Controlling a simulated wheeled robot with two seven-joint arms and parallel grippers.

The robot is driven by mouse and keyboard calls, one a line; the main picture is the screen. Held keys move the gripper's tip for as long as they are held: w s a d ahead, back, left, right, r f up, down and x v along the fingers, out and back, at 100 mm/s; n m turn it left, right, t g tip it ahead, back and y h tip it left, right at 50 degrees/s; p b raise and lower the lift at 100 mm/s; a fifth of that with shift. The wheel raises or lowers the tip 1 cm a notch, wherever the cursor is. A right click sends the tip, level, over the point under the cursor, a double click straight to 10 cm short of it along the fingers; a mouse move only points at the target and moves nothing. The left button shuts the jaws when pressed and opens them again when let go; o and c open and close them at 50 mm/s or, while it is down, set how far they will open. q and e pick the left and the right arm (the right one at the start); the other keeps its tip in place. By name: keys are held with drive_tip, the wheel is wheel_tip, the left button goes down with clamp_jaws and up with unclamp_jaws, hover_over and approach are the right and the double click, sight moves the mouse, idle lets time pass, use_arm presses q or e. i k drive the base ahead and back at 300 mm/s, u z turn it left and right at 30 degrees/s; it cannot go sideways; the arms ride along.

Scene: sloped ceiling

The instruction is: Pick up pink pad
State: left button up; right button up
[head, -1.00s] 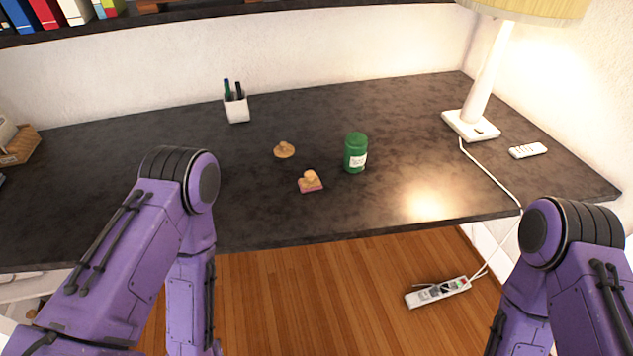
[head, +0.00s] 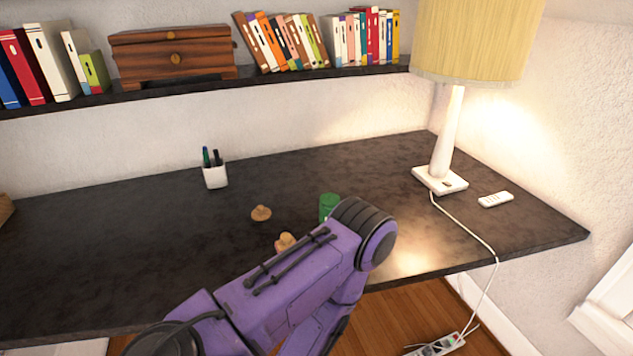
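On the dark desk (head: 130,235), a small tan piece (head: 286,240) shows just above my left arm. In the earlier head view it sat on a small pinkish-purple pad; now my arm hides most or all of that pad. A round tan piece (head: 261,214) lies a little behind it to the left. My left arm comes in from the lower left and its elbow crosses in front of the desk. Its gripper is below the picture. My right arm and gripper are out of view.
A green jar (head: 328,206) stands by my left elbow, partly hidden. A white pen cup (head: 215,175) is farther back. A lamp (head: 445,140), its cord and a white remote (head: 495,199) are at the right. A shelf (head: 200,88) of books overhangs the back.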

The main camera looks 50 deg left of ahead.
sight(286, 241)
drive_tip(key=k, duration=0.65)
drive_tip(key=u, duration=1.2)
drive_tip(key=i, duration=0.45)
drive_tip(key=z, duration=0.05)
